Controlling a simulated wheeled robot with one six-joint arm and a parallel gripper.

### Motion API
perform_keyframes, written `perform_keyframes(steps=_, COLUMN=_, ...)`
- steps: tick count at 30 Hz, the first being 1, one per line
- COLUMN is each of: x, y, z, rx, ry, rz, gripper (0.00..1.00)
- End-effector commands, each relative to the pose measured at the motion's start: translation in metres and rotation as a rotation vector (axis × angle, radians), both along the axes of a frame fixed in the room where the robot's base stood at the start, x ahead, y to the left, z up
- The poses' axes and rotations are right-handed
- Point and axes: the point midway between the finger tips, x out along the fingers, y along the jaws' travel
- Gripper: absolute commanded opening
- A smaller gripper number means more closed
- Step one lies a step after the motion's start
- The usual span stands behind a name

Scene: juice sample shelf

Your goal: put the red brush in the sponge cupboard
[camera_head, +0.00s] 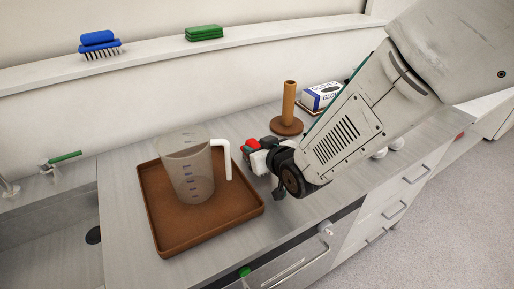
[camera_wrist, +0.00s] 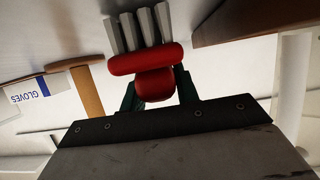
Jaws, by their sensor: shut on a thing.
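The red brush (camera_wrist: 146,64) is held in my gripper (camera_wrist: 157,92), with its red grip between the green fingers and its grey bristles pointing away from the wrist. In the head view the brush (camera_head: 251,146) shows as a small red patch at my gripper (camera_head: 263,157), above the counter between the tray and the brown stand. A compartment with a labelled front (camera_head: 283,272) stands open below the counter's front edge, with a green thing (camera_head: 245,271) partly showing in it. The label is too small to read, so I cannot tell whether this is the sponge cupboard.
A brown tray (camera_head: 158,236) holding a clear jug (camera_head: 187,178) with a white handle is left of my gripper. A brown stand (camera_head: 289,104) and a glove box (camera_head: 320,96) are behind. A blue brush (camera_head: 98,40) and green sponges (camera_head: 204,33) lie on the shelf.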

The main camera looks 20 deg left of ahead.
Motion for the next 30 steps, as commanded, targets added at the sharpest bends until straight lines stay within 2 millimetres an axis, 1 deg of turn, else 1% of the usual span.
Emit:
perform_keyframes(steps=4, x=0.000, y=0.000, z=-0.003, rx=0.000, ry=0.000, rz=0.001, gripper=0.07)
perform_keyframes(steps=5, x=0.000, y=0.000, z=-0.003, rx=0.000, ry=0.000, rz=0.001, gripper=0.36)
perform_keyframes(steps=6, x=0.000, y=0.000, z=-0.003, rx=0.000, ry=0.000, rz=0.001, gripper=0.47)
perform_keyframes(steps=7, x=0.000, y=0.000, z=-0.003, rx=0.000, ry=0.000, rz=0.001, gripper=0.52)
perform_keyframes(steps=14, x=0.000, y=0.000, z=-0.003, rx=0.000, ry=0.000, rz=0.001, gripper=0.52)
perform_keyframes(steps=17, x=0.000, y=0.000, z=0.000, rx=0.000, ry=-0.001, rz=0.001, gripper=0.52)
perform_keyframes(steps=19, x=-0.004, y=-0.004, z=0.003, rx=0.000, ry=0.000, rz=0.001, gripper=0.52)
perform_keyframes(steps=23, x=-0.017, y=-0.019, z=0.012, rx=0.000, ry=-0.001, rz=0.001, gripper=0.52)
perform_keyframes(steps=30, x=-0.048, y=-0.056, z=0.032, rx=0.002, ry=-0.003, rz=0.000, gripper=0.52)
